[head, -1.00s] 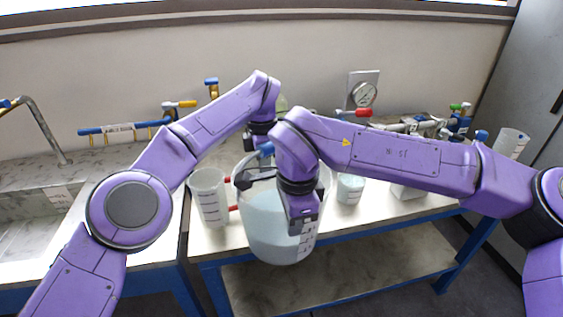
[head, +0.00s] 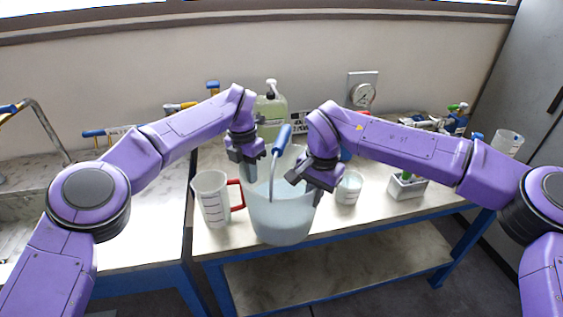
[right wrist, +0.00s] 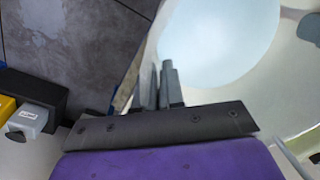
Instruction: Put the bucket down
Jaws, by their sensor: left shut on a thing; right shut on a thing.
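The pale translucent bucket (head: 283,222) holds light-blue liquid and looks upright at the bench's front edge; I cannot tell if its base touches the bench. Its thin handle with a blue grip (head: 282,140) stands up. My left gripper (head: 250,182) is shut on the bucket's left rim. My right gripper (head: 312,182) is shut on its right rim. In the right wrist view my right gripper's fingers (right wrist: 165,85) are close together at the bucket wall, beside the pale liquid (right wrist: 215,40). The fingertips' contact is partly hidden.
The white bench (head: 370,215) has a measuring jug (head: 212,198) with a red handle close left of the bucket. A small beaker (head: 348,188) stands close to the right. A pump bottle (head: 270,115) is behind, and a white planter box (head: 407,186) is further right.

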